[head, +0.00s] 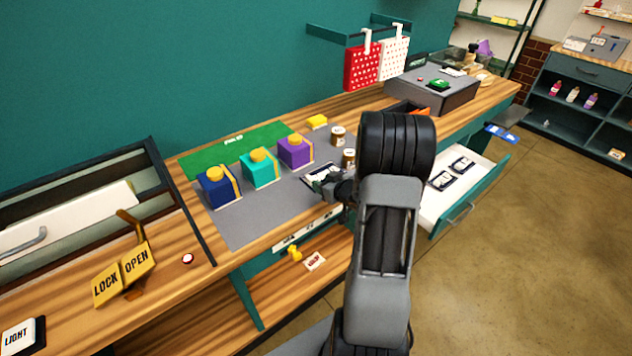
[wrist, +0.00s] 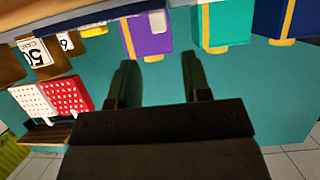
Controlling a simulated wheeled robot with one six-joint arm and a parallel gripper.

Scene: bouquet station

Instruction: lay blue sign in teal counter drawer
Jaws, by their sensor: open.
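The teal counter drawer (head: 436,214) is pulled open at the right of the counter, with a white inside. Two dark-and-white cards (head: 461,166) lie in it. A small flat blue piece with white marks, which looks like the blue sign (head: 501,132), is at the counter's right end, beyond the drawer. My gripper (head: 325,178) is over the grey mat, left of the drawer and well apart from the sign. In the wrist view my gripper (wrist: 158,72) has its fingers spread with nothing between them; the sign does not show there.
Navy (head: 218,188), teal (head: 258,168) and purple (head: 295,152) boxes stand on the grey mat (head: 255,222) near my gripper. Cans (head: 338,135) stand beyond them. Red (head: 362,68) and white bags hang behind. A grey box (head: 435,88) stands at the counter's far end. Floor is clear at right.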

